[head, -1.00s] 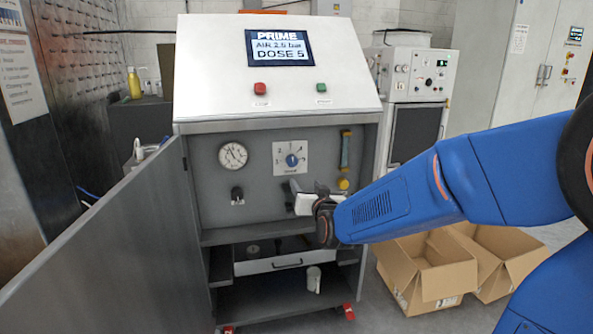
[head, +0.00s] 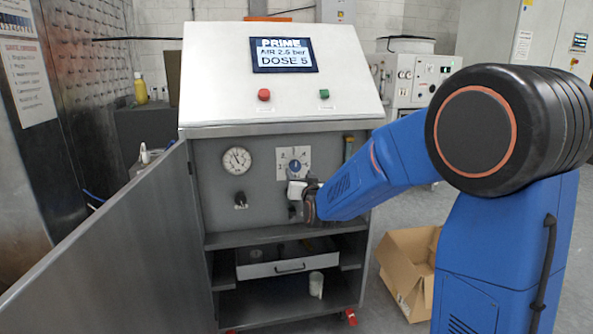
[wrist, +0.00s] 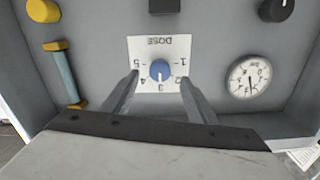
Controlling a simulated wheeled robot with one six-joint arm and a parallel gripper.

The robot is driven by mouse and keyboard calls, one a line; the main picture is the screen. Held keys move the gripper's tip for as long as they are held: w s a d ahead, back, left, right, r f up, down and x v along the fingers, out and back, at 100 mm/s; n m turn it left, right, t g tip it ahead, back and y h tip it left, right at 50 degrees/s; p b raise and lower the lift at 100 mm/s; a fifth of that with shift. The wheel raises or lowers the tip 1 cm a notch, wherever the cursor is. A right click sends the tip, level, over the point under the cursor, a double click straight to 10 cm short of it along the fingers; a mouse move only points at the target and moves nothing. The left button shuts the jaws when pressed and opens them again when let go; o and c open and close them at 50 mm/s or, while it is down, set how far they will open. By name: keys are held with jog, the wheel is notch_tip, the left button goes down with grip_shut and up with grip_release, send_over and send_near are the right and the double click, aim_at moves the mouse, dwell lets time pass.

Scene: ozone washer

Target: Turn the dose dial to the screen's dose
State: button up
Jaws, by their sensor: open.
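The screen (head: 283,55) reads PRIME, AIR 2.5 bar, DOSE 5. The blue dose dial (head: 295,165) sits on a white plate on the cabinet's inner panel. In the wrist view the dial (wrist: 160,70) appears upside down, with 1 at right and 5 at left; its pale mark seems to point towards 3. My gripper (head: 297,188) is just below the dial in the head view, partly covering its plate. In the wrist view my gripper (wrist: 160,80) is open, one finger on each side of the dial. Its distance from the dial is unclear, and no contact shows.
A pressure gauge (head: 237,160) and a black knob (head: 240,199) are left of the dial. A yellow knob (wrist: 43,10) and a yellow-ended tube (wrist: 65,75) are also on the panel. The open cabinet door (head: 120,245) stands at left. A cardboard box (head: 405,265) lies on the floor at right.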

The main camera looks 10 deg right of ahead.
aim_at(296, 168)
jog(key=shift+w, duration=2.9)
jog(key=c, duration=1.1)
